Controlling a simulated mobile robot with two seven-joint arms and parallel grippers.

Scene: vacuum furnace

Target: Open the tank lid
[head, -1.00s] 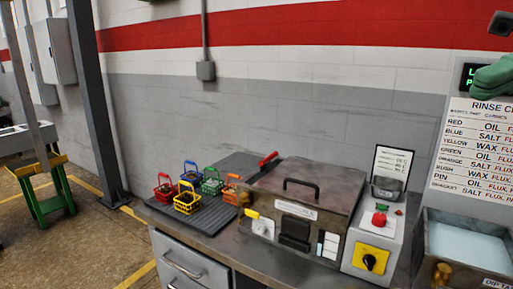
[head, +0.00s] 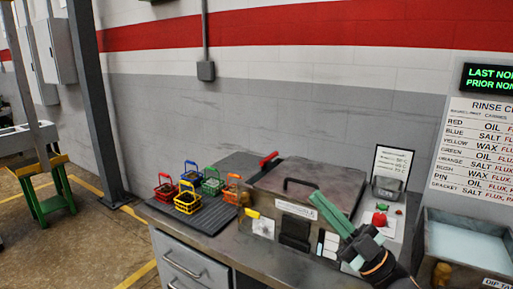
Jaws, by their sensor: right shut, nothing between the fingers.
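The tank lid (head: 275,191) is a flat brown-grey metal cover with a dark arched handle (head: 299,184) on top. It lies closed on the tank (head: 263,227), whose front has a label, a yellow-tipped part and a black block. A red-ended lever (head: 268,158) stands at its back left corner. My right gripper (head: 317,199) has green fingers and is shut and empty. It reaches in from the lower right, over the lid's front right part, right of the handle. I cannot tell whether it touches the lid. My left gripper is not in view.
Several coloured wire baskets (head: 187,201) stand on a dark ribbed mat (head: 209,221) left of the tank. A control box with a red button (head: 379,219) stands right of the tank, partly behind my right arm. A liquid-filled basin (head: 468,246) is at the far right.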

